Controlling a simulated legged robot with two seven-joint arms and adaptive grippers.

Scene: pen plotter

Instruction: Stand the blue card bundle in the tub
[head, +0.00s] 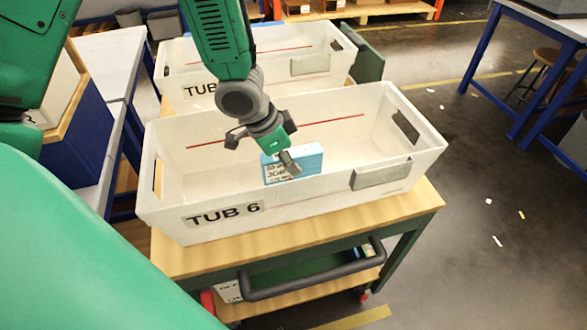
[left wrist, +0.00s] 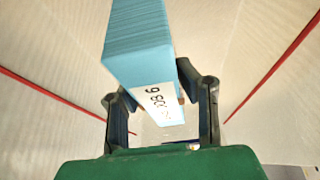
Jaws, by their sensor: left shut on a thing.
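The blue card bundle (head: 308,161) is a light blue block with a white job label on one face. It is inside the white tub marked TUB 6 (head: 160,208), near the middle. My left gripper (head: 284,158) reaches down into the tub and is shut on the bundle. In the left wrist view, the fingers (left wrist: 163,100) stand on either side of the bundle (left wrist: 138,40), and its label shows between them. I cannot tell whether the bundle touches the tub floor. My right gripper is not in view.
TUB 6 stands on a wooden-topped cart (head: 400,215) with a dark handle (head: 310,277). A second white tub (head: 180,62) stands behind it. A red line runs along the tub's inner wall. Floor at right is mostly clear, with small scraps.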

